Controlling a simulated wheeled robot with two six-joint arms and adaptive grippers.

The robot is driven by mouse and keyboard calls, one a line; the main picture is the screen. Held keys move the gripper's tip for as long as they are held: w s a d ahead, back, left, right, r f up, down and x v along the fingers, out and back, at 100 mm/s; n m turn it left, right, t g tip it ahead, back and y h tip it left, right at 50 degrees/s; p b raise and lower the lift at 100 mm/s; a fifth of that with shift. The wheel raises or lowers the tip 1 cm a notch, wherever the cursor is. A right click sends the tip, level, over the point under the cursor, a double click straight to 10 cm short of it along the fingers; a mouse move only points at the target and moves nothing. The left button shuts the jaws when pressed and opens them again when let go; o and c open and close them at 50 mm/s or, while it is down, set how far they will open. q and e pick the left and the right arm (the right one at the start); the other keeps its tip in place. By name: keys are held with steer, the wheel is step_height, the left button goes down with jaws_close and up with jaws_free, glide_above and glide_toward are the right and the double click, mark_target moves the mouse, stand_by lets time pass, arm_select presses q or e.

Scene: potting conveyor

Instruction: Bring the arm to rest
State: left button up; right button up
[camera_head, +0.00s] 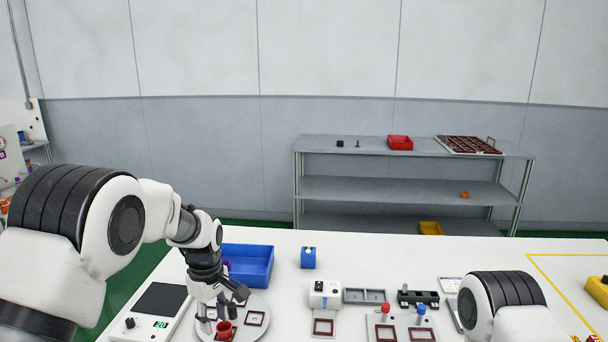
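My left arm comes in from the left, and its gripper (221,304) points down over a round light plate (260,328) near the front of the white table. Its dark fingers look spread apart, with nothing clearly held between them. A small red cup (224,331) stands on the plate just below the fingers; I cannot tell whether they touch it. My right arm (505,300) shows only in part at the lower right, and its gripper is out of view.
A blue bin (262,263) stands right behind the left gripper. A scale (160,300) lies to its left. A white device (325,292), a grey tray (368,296) and red- and blue-topped items (420,312) stand to the right. The table's back middle is mostly clear.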

arm_select(q)
steer(key=s+a+f+g, duration=0.2)
steer(key=s+f+g, duration=0.1)
steer(key=s+f, duration=0.9)
steer(key=s+a+f+g, duration=0.2)
steer(key=s+f, duration=0.9)
steer(key=s, duration=0.1)
steer(key=s+a+f+m+t, duration=0.1)
steer(key=s+m+t, duration=0.4)
steer(key=s+m, duration=0.6)
steer(key=shift+s+a+f, duration=0.4)
steer(key=shift+s+f, duration=0.35)
steer(key=shift+s, duration=0.4)
arm_select(e)
steer(key=shift+s, duration=0.1)
arm_select(q)
steer(key=shift+s, duration=0.1)
arm_select(e)
steer(key=shift+s, duration=0.1)
